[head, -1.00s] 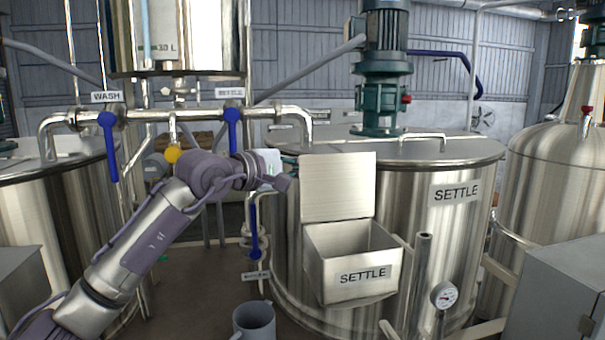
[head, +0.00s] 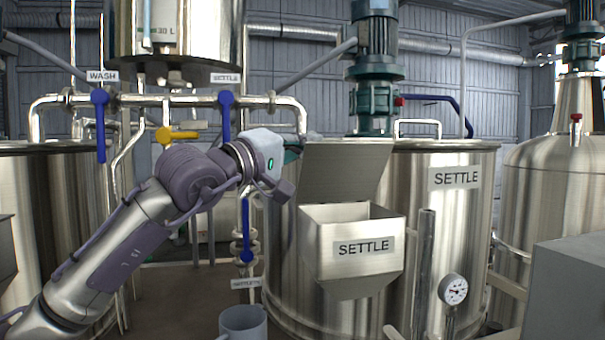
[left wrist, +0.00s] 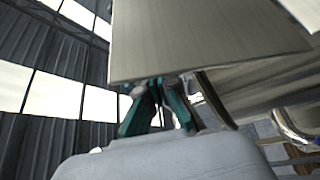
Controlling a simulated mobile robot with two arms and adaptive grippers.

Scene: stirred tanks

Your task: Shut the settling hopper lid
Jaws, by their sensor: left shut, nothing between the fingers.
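The settling hopper (head: 360,262) is a steel box labelled SETTLE on the front of the SETTLE tank. Its flat lid (head: 345,170) stands raised at the back edge, its top leaning forward over the opening. My left gripper (head: 293,153) is at the lid's upper left edge, its fingertips partly hidden behind the lid. In the left wrist view the shut teal fingers (left wrist: 160,108) are right at the edge of the lid (left wrist: 205,40), holding nothing; I cannot tell whether they touch it. My right gripper is not in view.
Pipes with a blue SETTLE valve handle (head: 226,115) and a yellow handle (head: 178,135) run behind my left arm. A grey mug (head: 243,322) is below left of the hopper. A vertical tube (head: 424,270) and a gauge (head: 454,289) stand right of it.

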